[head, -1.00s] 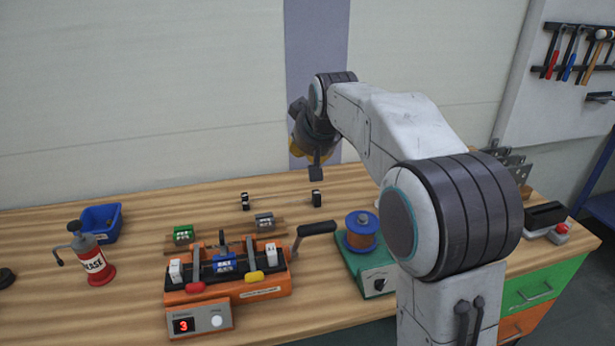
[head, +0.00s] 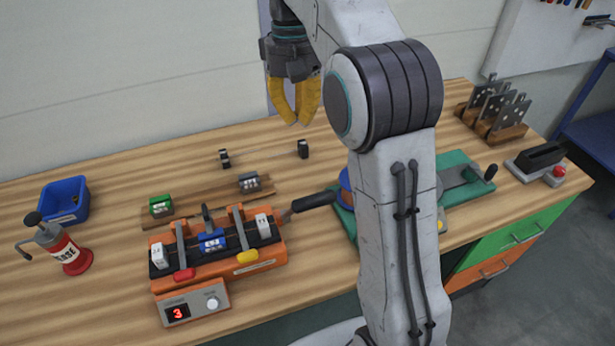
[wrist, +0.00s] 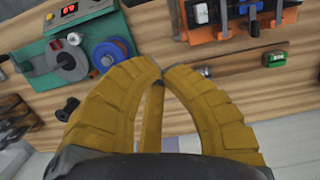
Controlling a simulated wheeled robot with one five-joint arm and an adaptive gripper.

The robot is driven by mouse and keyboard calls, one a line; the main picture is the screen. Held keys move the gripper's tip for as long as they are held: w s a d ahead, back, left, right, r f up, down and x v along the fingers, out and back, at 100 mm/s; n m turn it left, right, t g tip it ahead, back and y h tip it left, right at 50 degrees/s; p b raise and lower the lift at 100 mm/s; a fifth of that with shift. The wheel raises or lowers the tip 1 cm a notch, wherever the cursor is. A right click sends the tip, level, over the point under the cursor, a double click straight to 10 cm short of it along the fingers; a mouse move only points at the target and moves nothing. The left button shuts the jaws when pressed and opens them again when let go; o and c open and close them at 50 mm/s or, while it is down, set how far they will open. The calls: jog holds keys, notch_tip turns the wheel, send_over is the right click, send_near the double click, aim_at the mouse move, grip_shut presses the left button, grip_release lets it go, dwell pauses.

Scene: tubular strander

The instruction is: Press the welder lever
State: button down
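The orange welder (head: 218,262) stands on the bench, left of my arm in the head view. Its black-handled lever (head: 314,201) sticks out to the right from its right end, tilted slightly up. A blue clamp block (head: 212,241) sits in the middle of the welder. My gripper (head: 297,121) has yellow fingers pointing down, with tips close together and nothing between them. It is above and behind the lever, apart from it. In the wrist view the fingertips (wrist: 162,72) nearly meet; the welder (wrist: 236,24) is partly cut off at upper right.
A green machine (head: 458,190) with a spool stands right of the lever, partly behind my arm. A red grease pump (head: 68,254) and blue bin (head: 64,200) are at left. Two small black stands (head: 303,149) and a wooden rail with green and grey blocks lie behind the welder.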

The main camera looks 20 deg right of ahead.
aim_at(306, 207)
jog(key=shift+s, duration=0.35)
jog(key=shift+f, duration=0.1)
jog(key=s+f+b, duration=0.2)
jog(key=s+f, duration=0.2)
jog(key=f, duration=0.8)
jog(key=shift+s, duration=0.4)
jog(key=shift+f+b, duration=0.15)
jog(key=shift+b, duration=0.2)
